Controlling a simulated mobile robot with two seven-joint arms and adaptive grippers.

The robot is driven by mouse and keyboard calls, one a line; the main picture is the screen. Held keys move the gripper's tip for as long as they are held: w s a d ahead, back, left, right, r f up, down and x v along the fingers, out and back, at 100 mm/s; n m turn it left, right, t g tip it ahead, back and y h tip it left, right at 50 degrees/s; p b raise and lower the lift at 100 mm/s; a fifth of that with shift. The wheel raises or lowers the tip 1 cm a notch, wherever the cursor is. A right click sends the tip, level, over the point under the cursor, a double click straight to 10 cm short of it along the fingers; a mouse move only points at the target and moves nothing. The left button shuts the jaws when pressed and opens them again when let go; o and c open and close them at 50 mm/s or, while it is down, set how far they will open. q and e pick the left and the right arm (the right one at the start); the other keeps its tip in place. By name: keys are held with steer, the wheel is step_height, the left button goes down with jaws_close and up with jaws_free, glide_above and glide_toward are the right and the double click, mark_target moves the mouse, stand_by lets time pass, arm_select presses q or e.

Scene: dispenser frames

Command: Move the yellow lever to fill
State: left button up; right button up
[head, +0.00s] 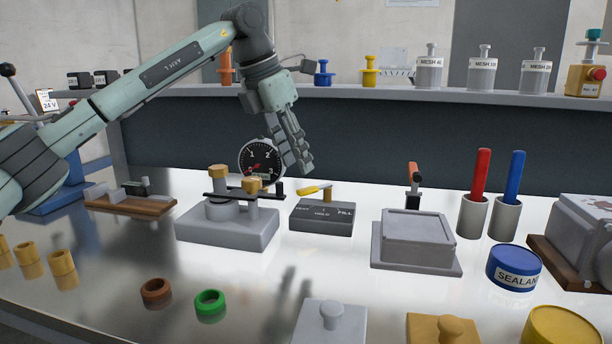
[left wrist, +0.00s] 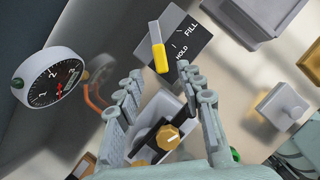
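The yellow lever (head: 312,191) sits on top of a dark block (head: 321,219) lettered VENT, HOLD and FILL. Its yellow handle points left, over the VENT side and away from FILL. In the left wrist view the lever (left wrist: 160,58) lies ahead of the fingers, apart from them, with HOLD and FILL readable on the block (left wrist: 185,32). My left gripper (head: 301,165) hangs fingers-down above and slightly left of the block. In the left wrist view my left gripper (left wrist: 160,82) has its fingers spread with nothing held. My right gripper is not in view.
A round black gauge (head: 260,158) and a grey base with a black bar and brass knobs (head: 228,229) stand left of the block. A grey lidded box (head: 413,240) stands to the right. A shelf (head: 400,92) with bottles runs behind.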

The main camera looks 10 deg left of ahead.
mark_target(307, 188)
arm_select(q)
steer(key=shift+x, duration=2.75)
steer(key=shift+d, duration=0.1)
jaws_close()
